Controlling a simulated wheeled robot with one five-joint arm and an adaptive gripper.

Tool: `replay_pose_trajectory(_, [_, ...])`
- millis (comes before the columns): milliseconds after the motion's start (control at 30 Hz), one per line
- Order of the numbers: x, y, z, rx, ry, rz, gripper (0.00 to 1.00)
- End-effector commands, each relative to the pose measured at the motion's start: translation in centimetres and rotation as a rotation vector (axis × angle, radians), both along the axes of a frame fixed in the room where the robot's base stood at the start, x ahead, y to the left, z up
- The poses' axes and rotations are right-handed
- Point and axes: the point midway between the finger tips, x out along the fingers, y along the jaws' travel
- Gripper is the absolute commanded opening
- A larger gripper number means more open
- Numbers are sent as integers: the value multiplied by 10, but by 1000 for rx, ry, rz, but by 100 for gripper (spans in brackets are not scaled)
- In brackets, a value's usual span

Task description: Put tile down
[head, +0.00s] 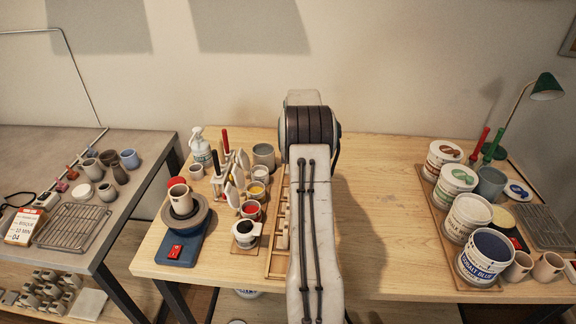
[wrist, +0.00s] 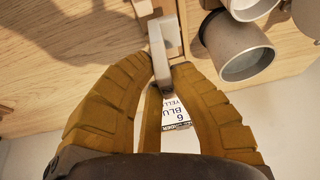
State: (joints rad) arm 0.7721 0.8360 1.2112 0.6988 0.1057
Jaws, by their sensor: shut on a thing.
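My gripper (wrist: 170,72) shows in the wrist view, its two brown ribbed fingers closed at their tips on a small pale grey tile (wrist: 163,38). The tile looks L-shaped and sticks out past the fingertips, over or near the wooden surface. I cannot tell whether it touches anything below. In the head view my arm hides the gripper and the held tile. A wooden rack (head: 271,262) with several pale tiles (head: 282,222) stands on the middle table, partly hidden by my arm.
In the head view glaze pots (head: 250,209) stand left of the rack, and tubs (head: 486,250) stand far right. The tabletop (head: 385,190) right of my arm is clear.

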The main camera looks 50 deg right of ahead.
Motion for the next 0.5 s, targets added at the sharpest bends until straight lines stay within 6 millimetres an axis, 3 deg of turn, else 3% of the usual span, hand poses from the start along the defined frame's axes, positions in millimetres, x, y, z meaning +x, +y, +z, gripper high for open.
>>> replay_pose_trajectory(500, [0,-13,-41,-2,0,-12,0])
